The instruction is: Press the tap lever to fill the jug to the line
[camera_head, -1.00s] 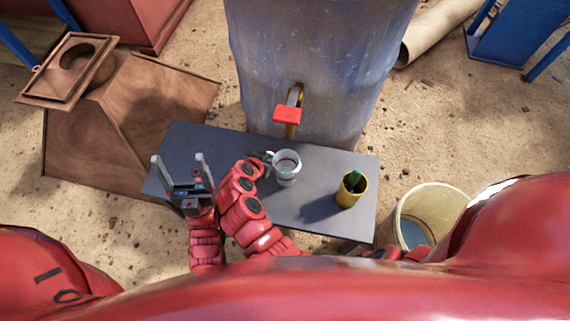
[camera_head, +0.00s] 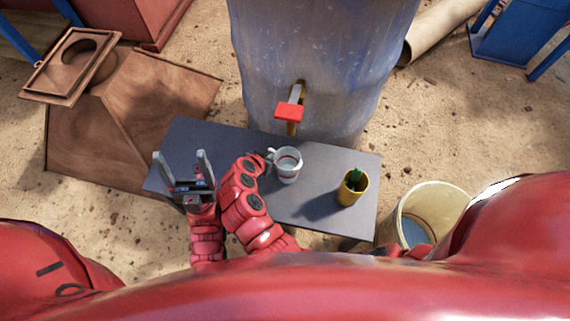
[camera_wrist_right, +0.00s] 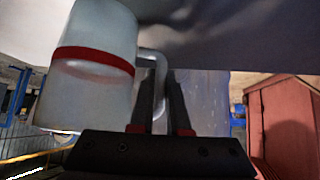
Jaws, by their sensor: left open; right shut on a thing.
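The jug (camera_head: 288,168), pale with a red line around it, is over the grey table in front of the tap. My right gripper (camera_head: 268,158) is at its left side, largely hidden by my arm. In the right wrist view the jug (camera_wrist_right: 97,40) shows its red band, and the right gripper (camera_wrist_right: 160,88) is shut on its handle (camera_wrist_right: 158,62). I cannot tell whether the jug touches the table. The tap with its red lever (camera_head: 289,111) is on the blue barrel, behind the jug. My left gripper (camera_head: 181,157) is open and empty over the table's left end.
A yellow cup (camera_head: 353,190) with a green item stands on the table's (camera_head: 318,203) right part. A cream bucket (camera_head: 405,218) is on the ground at right. The blue barrel (camera_head: 315,60) stands behind the table. Brown wooden parts (camera_head: 130,110) lie at left.

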